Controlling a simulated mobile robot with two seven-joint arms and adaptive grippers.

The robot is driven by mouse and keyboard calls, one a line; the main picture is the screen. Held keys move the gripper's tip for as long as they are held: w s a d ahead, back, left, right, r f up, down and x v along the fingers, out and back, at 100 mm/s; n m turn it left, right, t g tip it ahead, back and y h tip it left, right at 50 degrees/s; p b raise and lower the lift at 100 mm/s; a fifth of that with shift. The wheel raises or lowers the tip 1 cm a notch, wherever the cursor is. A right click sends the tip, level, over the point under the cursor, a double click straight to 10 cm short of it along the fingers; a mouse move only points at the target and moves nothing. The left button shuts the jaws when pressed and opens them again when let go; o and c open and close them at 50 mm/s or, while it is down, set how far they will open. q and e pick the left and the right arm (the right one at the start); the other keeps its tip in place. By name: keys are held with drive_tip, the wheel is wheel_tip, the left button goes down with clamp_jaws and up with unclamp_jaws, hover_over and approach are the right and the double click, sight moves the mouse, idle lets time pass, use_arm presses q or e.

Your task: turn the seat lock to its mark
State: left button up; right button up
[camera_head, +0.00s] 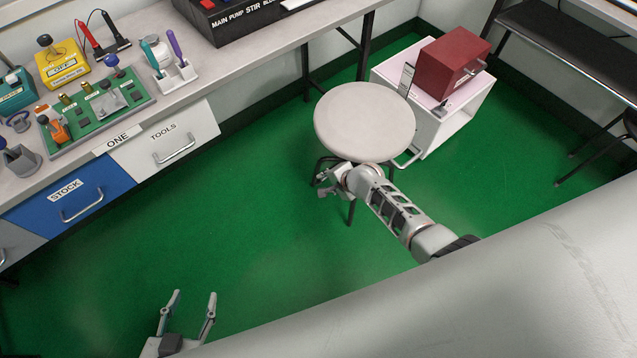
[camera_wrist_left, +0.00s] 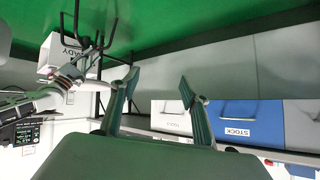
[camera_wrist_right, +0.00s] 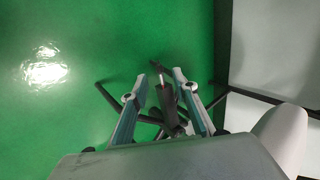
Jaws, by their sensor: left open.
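A stool with a round pale seat (camera_head: 365,122) stands on the green floor, right of the bench. My right gripper (camera_head: 328,183) is low at the seat's near left edge, by the stool legs. In the right wrist view, a dark bar (camera_wrist_right: 168,105) lies between the fingers of this gripper (camera_wrist_right: 160,72), over the spread stool legs (camera_wrist_right: 108,97). The fingers are partly apart, and I cannot tell whether they touch the bar. I cannot make out the seat lock or its mark. My left gripper (camera_head: 191,293) is open and empty over the floor, far from the stool.
A white cabinet (camera_head: 440,128) with a dark red box (camera_head: 453,62) stands behind the stool. The bench (camera_head: 265,50) runs along the left, with a blue STOCK drawer (camera_head: 68,197) and a white TOOLS drawer (camera_head: 165,140). The floor between is clear. A black-topped bench (camera_head: 570,45) is at right.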

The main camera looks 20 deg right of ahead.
sight(320, 183)
drive_tip(key=b+x, duration=0.4)
drive_tip(key=x, duration=0.3)
drive_tip(key=shift+f, duration=0.15)
drive_tip(key=c, duration=0.8)
use_arm(q)
drive_tip(key=d, duration=0.1)
drive_tip(key=w+d+r, duration=0.1)
drive_tip(key=d, duration=0.1)
drive_tip(key=shift+w+r+t+h, duration=0.25)
drive_tip(key=shift+w+t+h, duration=0.05)
drive_tip(key=shift+w+h, duration=0.1)
use_arm(e)
clamp_jaws()
